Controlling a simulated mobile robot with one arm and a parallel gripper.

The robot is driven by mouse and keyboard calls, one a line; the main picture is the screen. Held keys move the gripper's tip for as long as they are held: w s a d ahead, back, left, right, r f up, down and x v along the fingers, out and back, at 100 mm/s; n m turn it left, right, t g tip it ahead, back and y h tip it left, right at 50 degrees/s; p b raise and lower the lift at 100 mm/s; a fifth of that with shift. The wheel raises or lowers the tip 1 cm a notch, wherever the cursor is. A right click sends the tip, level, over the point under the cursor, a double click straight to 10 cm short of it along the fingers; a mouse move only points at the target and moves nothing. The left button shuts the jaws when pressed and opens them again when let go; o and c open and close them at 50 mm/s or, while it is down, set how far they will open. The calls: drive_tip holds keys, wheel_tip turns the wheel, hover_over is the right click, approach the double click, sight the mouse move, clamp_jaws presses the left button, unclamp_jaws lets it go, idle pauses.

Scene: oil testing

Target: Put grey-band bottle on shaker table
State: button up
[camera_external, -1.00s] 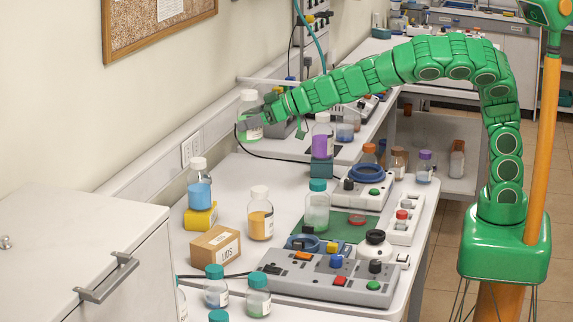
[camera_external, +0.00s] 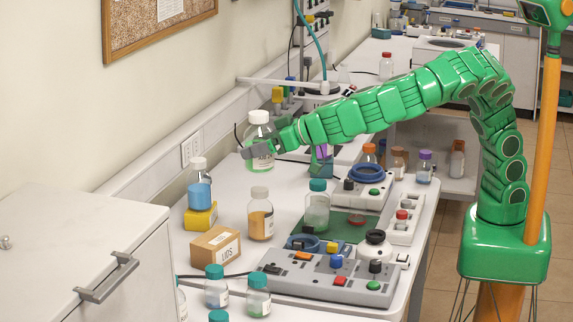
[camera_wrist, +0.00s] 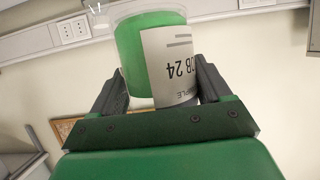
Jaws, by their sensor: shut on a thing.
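My gripper (camera_external: 258,149) is shut on a clear bottle (camera_external: 261,131) with a white cap and green contents. It holds the bottle about upright, in the air above the back left of the bench. In the wrist view the bottle (camera_wrist: 133,62) sits between the two fingers of my gripper (camera_wrist: 161,85). Its white label (camera_wrist: 168,60) reads "24", and a grey band (camera_wrist: 180,114) shows at the label's edge. A green flat plate (camera_external: 345,222) lies mid-bench; I cannot tell whether it is the shaker table.
A white-capped blue bottle (camera_external: 199,185) stands on a yellow block (camera_external: 200,217). An orange bottle (camera_external: 260,217), a teal-capped bottle (camera_external: 317,207) and a lids box (camera_external: 211,248) stand near. A grey control panel (camera_external: 325,280) fills the front. Free bench lies left of the orange bottle.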

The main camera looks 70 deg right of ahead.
drive_tip(key=s+a+f, duration=0.3)
drive_tip(key=s+a, duration=0.5)
drive_tip(key=s, duration=0.5)
drive_tip(key=s+a+f, duration=0.3)
drive_tip(key=s+a, duration=0.6)
drive_tip(key=s, duration=0.5)
drive_tip(key=w+a+f, duration=0.2)
drive_tip(key=a+f, duration=0.4)
drive_tip(key=f, duration=0.1)
drive_tip(key=w+a+f, duration=0.3)
drive_tip(key=a+f, duration=0.3)
drive_tip(key=f, duration=0.1)
drive_tip(key=shift+w+f, duration=0.3)
drive_tip(key=shift+f, duration=0.1)
drive_tip(key=shift+f, duration=0.1)
drive_tip(key=shift+w+a+f, duration=0.1)
drive_tip(key=shift+a+f, duration=0.05)
drive_tip(key=shift+f, duration=1.55)
